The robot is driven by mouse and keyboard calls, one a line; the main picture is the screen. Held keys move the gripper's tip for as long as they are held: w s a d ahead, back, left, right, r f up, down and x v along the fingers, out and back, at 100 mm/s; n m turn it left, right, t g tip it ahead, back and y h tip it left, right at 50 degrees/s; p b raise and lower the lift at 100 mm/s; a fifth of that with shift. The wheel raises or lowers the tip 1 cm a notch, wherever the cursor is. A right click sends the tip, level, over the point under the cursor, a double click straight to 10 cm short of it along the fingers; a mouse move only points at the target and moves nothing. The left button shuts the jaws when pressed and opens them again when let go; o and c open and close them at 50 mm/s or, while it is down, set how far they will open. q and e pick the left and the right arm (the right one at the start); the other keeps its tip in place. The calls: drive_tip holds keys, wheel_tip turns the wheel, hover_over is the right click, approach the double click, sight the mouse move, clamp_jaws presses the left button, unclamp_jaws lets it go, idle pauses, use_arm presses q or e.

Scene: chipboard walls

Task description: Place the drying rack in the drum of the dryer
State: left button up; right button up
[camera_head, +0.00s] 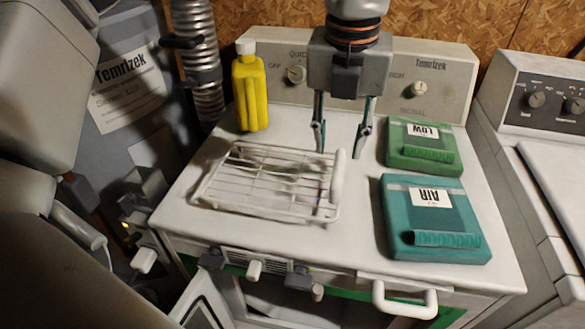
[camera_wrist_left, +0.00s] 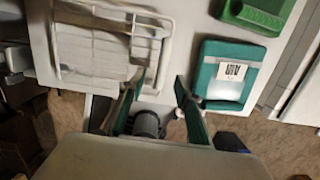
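The drying rack (camera_head: 262,196), a white wire frame, lies on the left part of the white dryer top (camera_head: 352,228). It also shows at upper left in the left wrist view (camera_wrist_left: 112,48). My left gripper (camera_head: 340,152) hangs down from the top of the head view, in front of the control panel in the picture. Its two fingers are apart with nothing between them. Both fingers show in the left wrist view (camera_wrist_left: 158,85), apart from the rack. Below the dryer's front edge a dark opening (camera_head: 282,302) is partly visible; the drum inside is hidden. My right gripper is not in view.
A green box (camera_head: 428,160) and a teal box (camera_head: 440,242) lie on the right of the top. A yellow bottle (camera_head: 250,95) stands at back left. A white handle (camera_head: 405,308) juts from the front. Another machine (camera_head: 545,175) stands close on the right.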

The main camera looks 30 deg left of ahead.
sight(339, 163)
use_arm(q)
drive_tip(key=shift+w+a+f, duration=0.1)
drive_tip(key=shift+w+a, duration=0.1)
drive_tip(key=shift+a, duration=0.05)
drive_tip(key=shift+f, duration=0.4)
drive_tip(key=f, duration=0.4)
drive_tip(key=w+f, duration=0.1)
drive_tip(key=f, duration=0.1)
drive_tip(key=shift+w+d+f, duration=0.1)
drive_tip(key=shift+d+f, duration=0.15)
drive_tip(key=shift+r, duration=0.1)
clamp_jaws()
